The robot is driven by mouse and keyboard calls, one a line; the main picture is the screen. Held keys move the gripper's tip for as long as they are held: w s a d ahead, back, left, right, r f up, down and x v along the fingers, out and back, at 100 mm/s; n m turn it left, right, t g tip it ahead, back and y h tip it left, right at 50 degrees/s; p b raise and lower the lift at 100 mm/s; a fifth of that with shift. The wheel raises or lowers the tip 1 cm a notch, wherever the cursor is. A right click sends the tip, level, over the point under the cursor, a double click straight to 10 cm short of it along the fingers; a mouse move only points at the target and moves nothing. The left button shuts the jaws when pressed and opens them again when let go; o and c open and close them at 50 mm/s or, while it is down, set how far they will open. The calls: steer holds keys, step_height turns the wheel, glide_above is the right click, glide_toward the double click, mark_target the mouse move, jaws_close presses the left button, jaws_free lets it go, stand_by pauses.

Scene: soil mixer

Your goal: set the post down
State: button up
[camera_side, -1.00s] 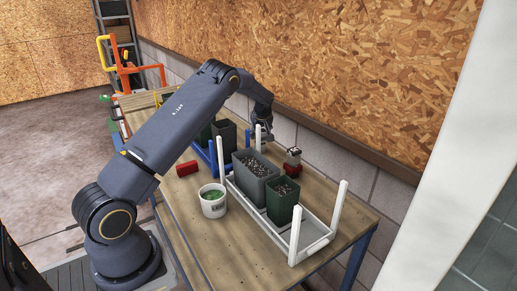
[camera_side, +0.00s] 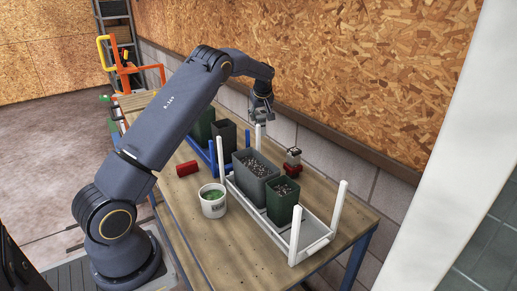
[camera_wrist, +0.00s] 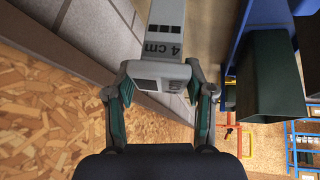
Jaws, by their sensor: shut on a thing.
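My gripper (camera_wrist: 157,78) is shut on a pale grey post (camera_wrist: 163,35) marked "4 cm". In the wrist view the post stretches away from the fingers to the top edge, where its far end is cut off. In the side view my gripper (camera_side: 262,117) hangs above the far corner of the white rack, close to the wall. The post is hard to make out there against the fingers. A white corner upright (camera_side: 258,136) of the rack shows just below the gripper. I cannot tell whether the post touches anything.
The white rack (camera_side: 313,247) holds a grey planter (camera_side: 254,188) and a green pot (camera_side: 282,210). A white bucket (camera_side: 213,207), a red block (camera_side: 187,168) and a red-based device (camera_side: 292,172) stand nearby. The table's front (camera_side: 235,255) is clear.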

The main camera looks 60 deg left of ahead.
step_height(320, 180, up, 8)
steer(key=shift+f, duration=0.2)
steer(key=d+m+t+h, duration=0.35)
steer(key=d+m, duration=0.75)
steer(key=d, duration=2.5)
steer(key=shift+h, duration=0.55)
steer(key=shift+f, duration=7.6)
steer(key=shift+f, duration=0.15)
steer(key=o, duration=1.2)
